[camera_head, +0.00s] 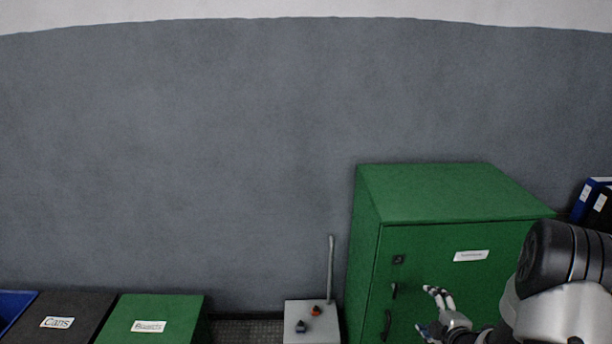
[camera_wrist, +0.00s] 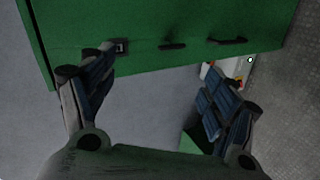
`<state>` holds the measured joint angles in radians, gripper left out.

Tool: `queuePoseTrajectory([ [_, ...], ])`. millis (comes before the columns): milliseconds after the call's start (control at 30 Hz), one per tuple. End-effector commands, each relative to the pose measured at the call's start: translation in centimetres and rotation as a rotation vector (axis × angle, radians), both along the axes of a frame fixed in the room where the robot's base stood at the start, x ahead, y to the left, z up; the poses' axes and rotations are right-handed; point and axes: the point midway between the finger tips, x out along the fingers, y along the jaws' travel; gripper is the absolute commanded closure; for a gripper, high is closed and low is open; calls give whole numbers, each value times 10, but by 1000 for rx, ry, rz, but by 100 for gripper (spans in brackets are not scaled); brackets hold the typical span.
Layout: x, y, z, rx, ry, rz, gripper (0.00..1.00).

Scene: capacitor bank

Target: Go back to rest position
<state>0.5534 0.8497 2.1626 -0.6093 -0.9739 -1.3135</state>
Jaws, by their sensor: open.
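My gripper (camera_head: 431,309) is in front of the door of a green cabinet (camera_head: 452,270) at the right in the head view. Its fingers are spread apart, with nothing between them. In the wrist view my gripper (camera_wrist: 150,98) is open too, and the cabinet door (camera_wrist: 165,30) lies across the top of the picture. The cabinet door looks shut. It has a dark handle (camera_head: 387,325), a small latch (camera_head: 394,291) and a lock plate (camera_head: 398,259), all to the left of my fingers.
A light grey box (camera_head: 296,335) with small orange and dark knobs and an upright rod stands left of the cabinet. Green (camera_head: 180,310) and black (camera_head: 85,308) labelled boxes stand at the lower left. Binders (camera_head: 592,198) stand at the right edge. The wall above is bare.

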Motion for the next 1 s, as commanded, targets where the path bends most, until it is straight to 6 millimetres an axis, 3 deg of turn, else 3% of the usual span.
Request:
queuePoseTrajectory([
  [33,5,3,25,14,24,-31,20],
  [233,-8,19,99,138,147,-224,20],
  [467,-61,55,175,337,244,-477,20],
  [700,-152,108,229,595,337,-731,20],
  [1000,-280,172,251,884,493,-979,20],
])
